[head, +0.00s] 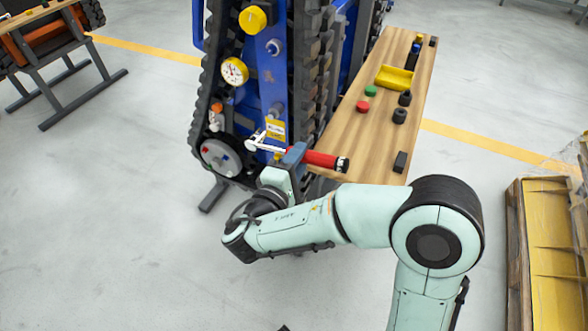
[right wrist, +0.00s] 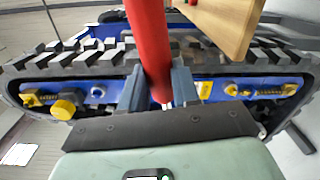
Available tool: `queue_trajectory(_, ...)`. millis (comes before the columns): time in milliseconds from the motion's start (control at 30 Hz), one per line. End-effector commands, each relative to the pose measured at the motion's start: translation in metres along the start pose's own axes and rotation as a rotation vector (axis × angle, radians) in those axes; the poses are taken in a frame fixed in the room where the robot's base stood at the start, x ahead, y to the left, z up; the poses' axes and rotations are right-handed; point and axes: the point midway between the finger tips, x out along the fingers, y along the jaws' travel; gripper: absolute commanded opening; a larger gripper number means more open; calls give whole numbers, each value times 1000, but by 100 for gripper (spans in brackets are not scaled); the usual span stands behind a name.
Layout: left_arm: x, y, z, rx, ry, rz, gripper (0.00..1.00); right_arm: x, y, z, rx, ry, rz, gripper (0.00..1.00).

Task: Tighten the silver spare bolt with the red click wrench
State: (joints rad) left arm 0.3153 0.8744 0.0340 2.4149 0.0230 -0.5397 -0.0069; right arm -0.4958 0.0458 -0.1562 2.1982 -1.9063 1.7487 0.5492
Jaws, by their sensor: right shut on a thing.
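My right gripper (head: 295,156) is shut on the red handle of the click wrench (head: 318,160), which it holds roughly level in front of the tracked carrier. The wrench's silver head (head: 256,140) points left, close to the carrier's blue side plate; I cannot tell whether it touches a bolt. In the right wrist view, the red handle (right wrist: 150,40) runs between the two fingers (right wrist: 158,88). Silver bolt heads show on the plate, one high up (head: 273,47) and one lower (head: 276,109). I cannot tell which is the spare bolt. My left gripper is not in view.
A wooden bench (head: 345,125) beside the carrier (head: 300,70) bears a yellow tray (head: 394,78), green and red caps and several black parts. A pallet crate (head: 515,250) stands at right.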

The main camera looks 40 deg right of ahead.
Motion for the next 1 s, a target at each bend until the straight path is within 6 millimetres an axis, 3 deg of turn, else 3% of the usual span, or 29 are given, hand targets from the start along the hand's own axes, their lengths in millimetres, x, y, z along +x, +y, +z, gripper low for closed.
queue_trajectory(467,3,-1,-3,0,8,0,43,-3,8,0,0,34,37,0)
queue_trajectory(833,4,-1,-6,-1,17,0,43,39,11,0,-8,30,36,0)
queue_trajectory(1000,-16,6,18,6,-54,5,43,37,22,-2,-74,32,36,0)
